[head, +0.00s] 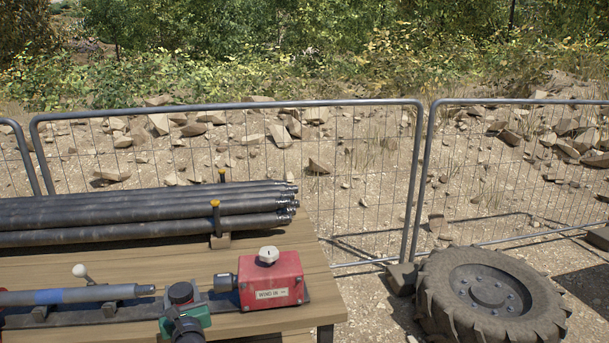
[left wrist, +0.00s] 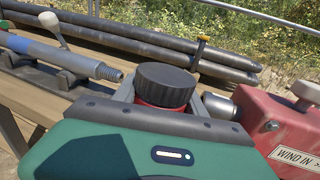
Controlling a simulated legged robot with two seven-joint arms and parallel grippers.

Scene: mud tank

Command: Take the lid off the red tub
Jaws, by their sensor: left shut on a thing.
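The red tub (left wrist: 160,107) stands upright with its dark ribbed round lid (left wrist: 165,78) on top. In the head view the lid (head: 181,291) shows at the front of the wooden table, left of a red box. My left gripper (left wrist: 162,105), with a green body, is shut on the red tub, its grey fingers on both sides below the lid. It also shows in the head view (head: 184,305). The tub's lower part is hidden behind the gripper body. My right gripper is not in view.
A red "WIND IN" box (head: 271,281) stands close to the right. A grey-blue rod (head: 75,295) lies on supports to the left. Dark pipes (head: 130,220) lie along the table's back beside yellow-topped posts (head: 216,215).

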